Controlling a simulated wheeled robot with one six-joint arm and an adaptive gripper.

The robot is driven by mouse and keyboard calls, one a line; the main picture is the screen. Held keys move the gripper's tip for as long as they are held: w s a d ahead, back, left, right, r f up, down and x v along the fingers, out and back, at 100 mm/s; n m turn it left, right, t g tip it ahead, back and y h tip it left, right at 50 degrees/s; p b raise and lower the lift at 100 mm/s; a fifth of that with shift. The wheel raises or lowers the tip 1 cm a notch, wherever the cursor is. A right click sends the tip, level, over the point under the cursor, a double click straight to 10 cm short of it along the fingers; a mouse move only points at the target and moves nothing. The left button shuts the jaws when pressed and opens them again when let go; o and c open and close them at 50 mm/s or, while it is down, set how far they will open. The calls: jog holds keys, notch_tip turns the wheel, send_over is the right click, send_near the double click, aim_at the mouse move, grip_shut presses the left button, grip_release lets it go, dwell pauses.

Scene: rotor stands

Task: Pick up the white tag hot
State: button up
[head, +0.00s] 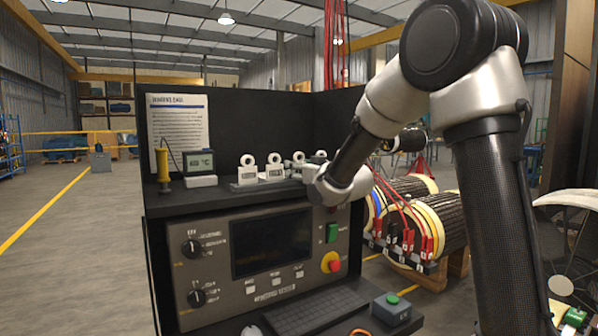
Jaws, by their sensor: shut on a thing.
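Several white tags with ring tops stand in a row on the black shelf of the console. The leftmost white tag (247,171) and the white tag beside it (274,168) are in plain view. Two more white ring tops show further right, close to my gripper (308,172). My gripper is at the right end of the row, shut on a white tag. My own wrist hides most of the fingers and the held tag. The lettering on the tags is too small to read, so I cannot tell which one is hot.
A yellow-handled tool (163,168) and a small meter (200,165) stand left on the shelf (222,195). A printed sheet (180,125) is on the back panel. Below is a control panel with a red button (333,264). Wound rotors (438,225) with red clamps stand right.

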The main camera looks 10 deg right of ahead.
jog(key=shift+r, duration=0.1)
notch_tip(320, 180, up, 10)
jog(key=shift+f, duration=0.1)
dwell(0.4)
